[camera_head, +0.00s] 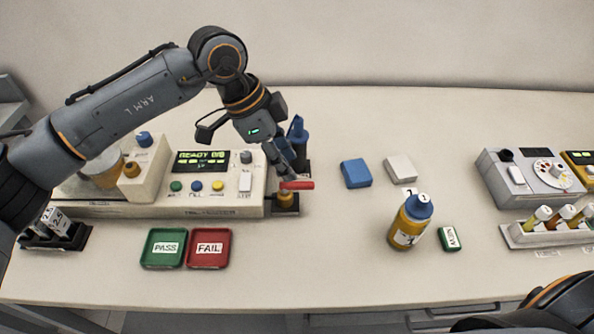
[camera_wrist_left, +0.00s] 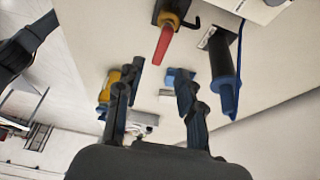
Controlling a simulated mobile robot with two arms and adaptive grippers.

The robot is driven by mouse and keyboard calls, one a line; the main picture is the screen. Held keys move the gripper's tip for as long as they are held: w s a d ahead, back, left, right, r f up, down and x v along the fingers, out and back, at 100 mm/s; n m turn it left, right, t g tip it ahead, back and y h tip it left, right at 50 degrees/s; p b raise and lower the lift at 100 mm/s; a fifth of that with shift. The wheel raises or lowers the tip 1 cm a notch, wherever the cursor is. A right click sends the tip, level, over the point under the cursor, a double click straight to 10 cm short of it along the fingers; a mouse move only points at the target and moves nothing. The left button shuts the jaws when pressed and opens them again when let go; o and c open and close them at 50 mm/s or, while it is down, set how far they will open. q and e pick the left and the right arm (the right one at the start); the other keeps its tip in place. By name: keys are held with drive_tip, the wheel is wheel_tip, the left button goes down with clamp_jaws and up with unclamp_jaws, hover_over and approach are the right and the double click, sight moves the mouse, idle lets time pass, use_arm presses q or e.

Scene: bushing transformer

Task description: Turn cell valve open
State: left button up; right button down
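The cell valve has a red handle (camera_head: 297,185) on a yellow body (camera_head: 285,200), at the right end of the white tester unit (camera_head: 160,210). In the head view the handle lies roughly left to right. My left gripper (camera_head: 288,168) points down just above and behind it. In the left wrist view my left gripper (camera_wrist_left: 156,75) has its fingers apart with nothing gripped. The red handle (camera_wrist_left: 162,45) shows beyond the fingertips, in line with the gap between them, and looks apart from both. My right gripper is out of view; only part of my right arm shows at lower right.
A blue tool (camera_head: 297,130) stands close behind the valve, beside my gripper; it also shows in the left wrist view (camera_wrist_left: 225,85). Green PASS (camera_head: 163,262) and red FAIL (camera_head: 209,263) trays lie in front. A blue-capped yellow bottle (camera_head: 409,225) stands right, with clear table between.

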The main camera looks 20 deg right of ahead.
sight(301, 183)
use_arm(q)
drive_tip(key=x, duration=0.5)
drive_tip(key=shift+s+d+f+p, duration=0.1)
drive_tip(key=shift+d+f+p, duration=0.1)
drive_tip(key=shift+f+p, duration=0.2)
drive_tip(key=shift+r, duration=0.1)
clamp_jaws()
